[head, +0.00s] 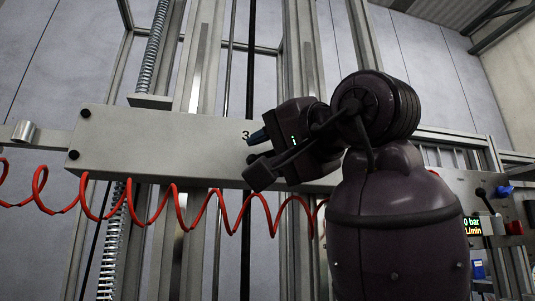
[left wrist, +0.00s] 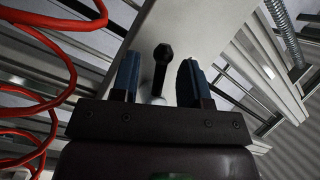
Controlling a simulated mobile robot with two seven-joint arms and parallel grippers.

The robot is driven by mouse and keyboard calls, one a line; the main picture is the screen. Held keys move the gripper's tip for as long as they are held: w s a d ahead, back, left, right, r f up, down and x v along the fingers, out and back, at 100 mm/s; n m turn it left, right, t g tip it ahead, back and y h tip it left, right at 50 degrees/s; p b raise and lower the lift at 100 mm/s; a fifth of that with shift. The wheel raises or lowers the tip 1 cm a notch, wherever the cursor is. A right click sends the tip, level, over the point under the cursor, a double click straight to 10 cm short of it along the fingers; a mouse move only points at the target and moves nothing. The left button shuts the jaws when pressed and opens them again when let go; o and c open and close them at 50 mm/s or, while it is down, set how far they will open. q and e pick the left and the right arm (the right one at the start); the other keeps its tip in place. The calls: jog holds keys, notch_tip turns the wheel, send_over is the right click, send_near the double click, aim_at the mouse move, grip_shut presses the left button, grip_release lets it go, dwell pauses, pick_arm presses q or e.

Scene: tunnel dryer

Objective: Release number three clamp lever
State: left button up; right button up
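The pale grey clamp bar (head: 160,145) runs across the head view, with a black "3" (head: 245,135) near its right part. It also fills the upper middle of the left wrist view (left wrist: 205,25). The black clamp lever (left wrist: 162,62) stands out from the bar in the left wrist view. My left gripper (left wrist: 158,82) is open, with its blue fingers on either side of the lever and gaps showing on both sides. In the head view my left gripper (head: 258,153) is at the bar beside the "3" and largely hides the lever. My right gripper is out of view.
Metal uprights and a spring (head: 157,45) stand behind. A control panel with a display (head: 472,226) is at the right.

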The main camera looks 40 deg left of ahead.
pick_arm(q)
grip_shut()
jog(key=shift+m+y+b, duration=0.3)
jog(key=shift+m+b, duration=0.3)
jog(key=shift+b, duration=0.2)
jog(key=shift+s+a+r+m+t+y+b, duration=0.1)
jog(key=shift+r+m+t+y+b, duration=0.3)
jog(key=shift+m, duration=0.5)
jog(key=shift+r+m, duration=0.15)
jog(key=shift+m, duration=0.55)
jog(key=shift+r+m+t+y, duration=0.15)
jog(key=shift+m+t+y, duration=0.15)
jog(key=shift+m, duration=0.1)
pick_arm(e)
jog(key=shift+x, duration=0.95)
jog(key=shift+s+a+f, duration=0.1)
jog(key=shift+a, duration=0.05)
